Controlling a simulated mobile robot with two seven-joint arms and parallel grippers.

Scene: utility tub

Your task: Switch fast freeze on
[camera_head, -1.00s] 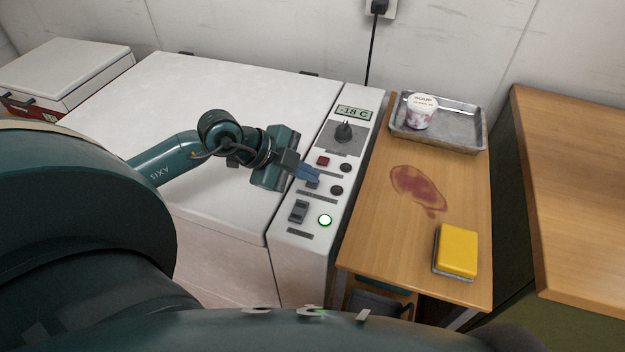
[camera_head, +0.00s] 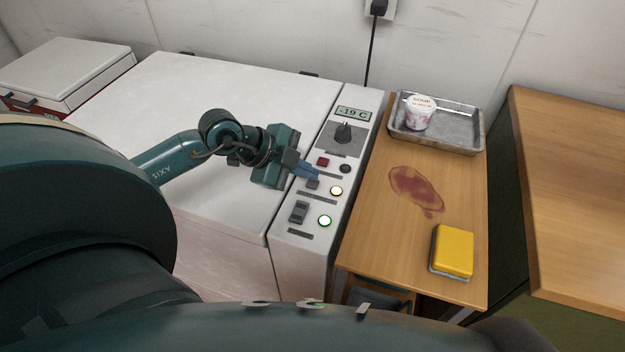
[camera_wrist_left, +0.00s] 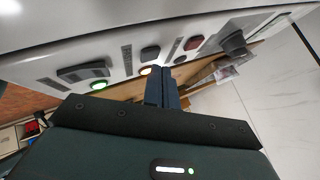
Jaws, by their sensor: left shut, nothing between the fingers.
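The white freezer's control panel (camera_head: 283,248) has a display (camera_head: 352,113) reading -19 C and a dark knob (camera_head: 343,133). Below are a red button (camera_head: 322,162) beside a dark lamp (camera_head: 345,168), a small grey switch (camera_head: 312,184) beside a lit amber lamp (camera_head: 336,191), and a larger rocker switch (camera_head: 298,212) beside a lit green lamp (camera_head: 325,221). In the left wrist view the fingers (camera_wrist_left: 162,90) point at the panel near the amber lamp (camera_wrist_left: 145,71).
To the right, a wooden table (camera_head: 375,245) holds a metal tray (camera_head: 463,148) with a soup tub (camera_head: 420,112), a reddish stain (camera_head: 415,188) and a yellow sponge (camera_head: 454,250). Another wooden worktop (camera_head: 580,200) stands further right. The freezer lid (camera_head: 230,95) is closed and clear.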

